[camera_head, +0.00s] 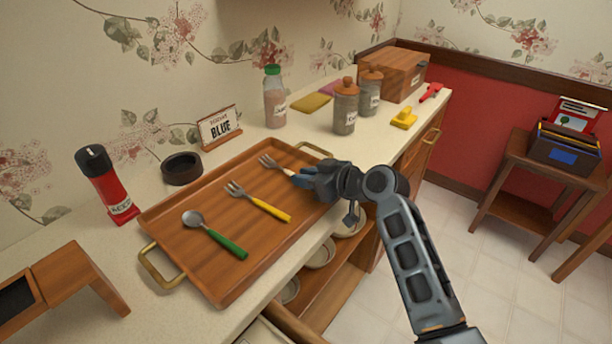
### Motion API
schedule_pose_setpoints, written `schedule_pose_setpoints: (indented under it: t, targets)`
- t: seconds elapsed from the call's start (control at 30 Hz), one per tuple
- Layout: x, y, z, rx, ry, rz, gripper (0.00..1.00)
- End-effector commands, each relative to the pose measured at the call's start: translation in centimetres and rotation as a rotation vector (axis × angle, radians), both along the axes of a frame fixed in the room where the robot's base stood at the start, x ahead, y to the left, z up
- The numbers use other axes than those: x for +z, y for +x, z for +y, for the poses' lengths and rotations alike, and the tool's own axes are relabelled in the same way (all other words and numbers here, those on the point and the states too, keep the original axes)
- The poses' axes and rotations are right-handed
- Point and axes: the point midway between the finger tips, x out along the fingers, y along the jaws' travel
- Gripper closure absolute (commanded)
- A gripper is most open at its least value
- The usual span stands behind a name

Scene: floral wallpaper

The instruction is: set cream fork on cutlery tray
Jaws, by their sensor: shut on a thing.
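The wooden cutlery tray (172,229) with brass handles lies on the counter. My gripper (302,179) is over the tray's right end, shut on the cream fork (287,171). The fork's metal tines point to the upper left, and a short pale stretch of handle shows; the rest is hidden by the gripper. The fork is over the tray; I cannot tell whether it touches the surface. A fork with a yellow handle (268,208) and a spoon with a green handle (227,244) lie on the tray, to the left of the cream fork.
Two lidded jars (345,108) (369,90) and a wooden box (398,72) stand farther right. An open shelf with bowls is below.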

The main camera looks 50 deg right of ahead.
Motion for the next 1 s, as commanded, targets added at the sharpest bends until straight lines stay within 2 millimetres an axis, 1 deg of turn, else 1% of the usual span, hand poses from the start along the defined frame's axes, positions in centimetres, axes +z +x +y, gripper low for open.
schedule_pose_setpoints:
  t: [0.2,0.23,0.4,0.5,0.83,0.87,1.0]
  targets:
    - [-0.4,0.0,0.0,0.0,0.0,0.0,1.0]
    - [-0.3,0.0,0.0,-0.001,0.0,0.0,0.76]
    - [-0.3,0.0,0.0,0.0,0.0,0.001,0.6]
    - [-0.3,0.0,0.0,0.0,0.001,0.001,0.52]
    - [-0.3,0.0,-0.1,-0.002,0.001,0.001,0.52]
    - [-0.3,-0.3,-0.1,-0.003,0.001,0.001,0.52]
    - [0.4,-2.5,0.0,-0.002,-0.001,0.0,0.52]
